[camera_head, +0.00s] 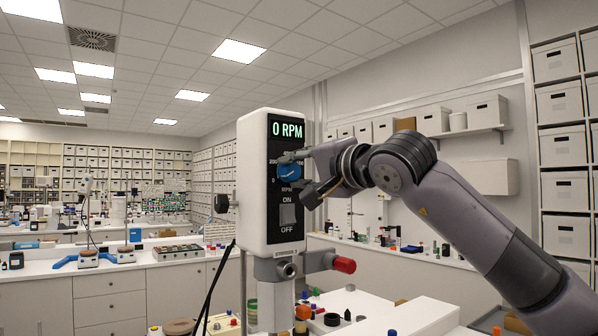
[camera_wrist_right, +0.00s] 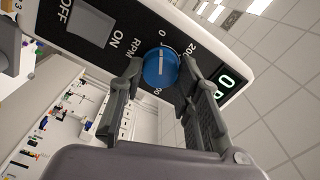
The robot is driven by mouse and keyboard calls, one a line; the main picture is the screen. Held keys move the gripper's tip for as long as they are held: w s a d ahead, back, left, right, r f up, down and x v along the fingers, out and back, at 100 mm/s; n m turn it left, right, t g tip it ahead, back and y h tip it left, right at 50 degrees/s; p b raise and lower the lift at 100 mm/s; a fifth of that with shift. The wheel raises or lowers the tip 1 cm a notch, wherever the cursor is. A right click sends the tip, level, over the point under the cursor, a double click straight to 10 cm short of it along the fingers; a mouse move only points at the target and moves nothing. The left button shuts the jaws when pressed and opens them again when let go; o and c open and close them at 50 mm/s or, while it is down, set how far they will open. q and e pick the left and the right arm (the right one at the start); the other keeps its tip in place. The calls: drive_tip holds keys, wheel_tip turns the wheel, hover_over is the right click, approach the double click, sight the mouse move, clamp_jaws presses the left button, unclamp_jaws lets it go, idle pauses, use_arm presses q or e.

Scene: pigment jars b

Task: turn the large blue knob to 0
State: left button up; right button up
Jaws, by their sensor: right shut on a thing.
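The large blue knob (camera_head: 290,172) sits on the black front panel of a white stirrer head (camera_head: 254,185), below a display (camera_head: 287,129) that reads 0 RPM. It also shows in the right wrist view (camera_wrist_right: 160,66), with a white pointer line that points roughly toward the 0 mark. My right gripper (camera_head: 296,174) comes in from the right and is shut on the knob, with one finger on either side of it. In the wrist view, part of the dial scale is hidden behind the fingers. My left gripper is not in view.
A grey ON/OFF switch (camera_head: 287,214) is just below the knob. A red-ended clamp screw (camera_head: 344,265) sticks out under the stirrer head. A white bench (camera_head: 400,316) with small jars and bottles is below. Boxes on shelves (camera_head: 563,143) stand at the right.

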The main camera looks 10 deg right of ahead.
drive_tip(key=o, duration=0.8)
drive_tip(key=shift+f, duration=0.2)
drive_tip(key=shift+c, duration=0.2)
drive_tip(key=o, duration=0.4)
drive_tip(key=shift+r, duration=0.15)
drive_tip(key=v, duration=1.2)
